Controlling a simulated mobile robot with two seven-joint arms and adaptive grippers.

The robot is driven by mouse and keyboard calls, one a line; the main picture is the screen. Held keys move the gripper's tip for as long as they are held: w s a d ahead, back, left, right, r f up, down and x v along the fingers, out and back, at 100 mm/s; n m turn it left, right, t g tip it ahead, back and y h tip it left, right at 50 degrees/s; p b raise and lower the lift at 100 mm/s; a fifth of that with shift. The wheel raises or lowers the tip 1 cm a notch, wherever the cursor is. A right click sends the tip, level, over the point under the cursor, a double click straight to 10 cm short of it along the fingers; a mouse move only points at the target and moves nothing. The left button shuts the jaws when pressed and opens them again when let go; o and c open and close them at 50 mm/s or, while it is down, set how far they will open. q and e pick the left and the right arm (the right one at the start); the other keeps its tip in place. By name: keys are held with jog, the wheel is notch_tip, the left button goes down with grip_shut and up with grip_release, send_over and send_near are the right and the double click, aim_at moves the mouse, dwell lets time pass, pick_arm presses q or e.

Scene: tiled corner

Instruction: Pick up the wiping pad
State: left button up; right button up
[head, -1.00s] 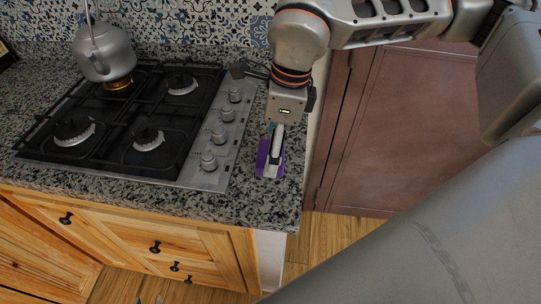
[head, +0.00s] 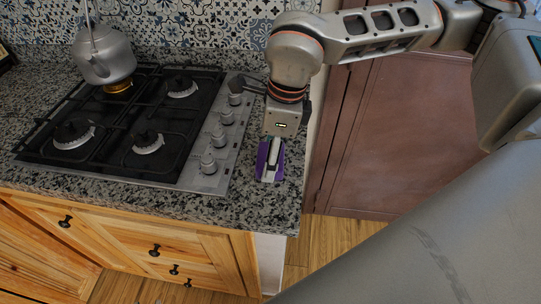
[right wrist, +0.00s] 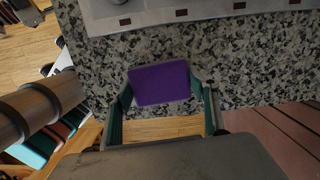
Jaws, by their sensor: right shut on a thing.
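The wiping pad (head: 263,162) is a purple slab at the right end of the granite counter, beside the stove. In the right wrist view its flat purple face (right wrist: 160,84) fills the space between the fingers. My right gripper (head: 272,163) comes down from above and is shut on the pad; its fingers (right wrist: 164,100) flank the pad's two sides. I cannot tell whether the pad touches the counter or is slightly above it. My left gripper is not in view.
A gas hob (head: 130,122) with knobs on its right side lies close left of the pad. A grey kettle (head: 104,57) stands on its back left. The counter (head: 250,207) ends just right of the pad; a reddish-brown door (head: 385,140) is beyond.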

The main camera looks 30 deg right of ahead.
notch_tip(320, 180, up, 20)
jog(key=p, duration=0.1)
dwell(0.4)
jog(key=shift+o, duration=0.6)
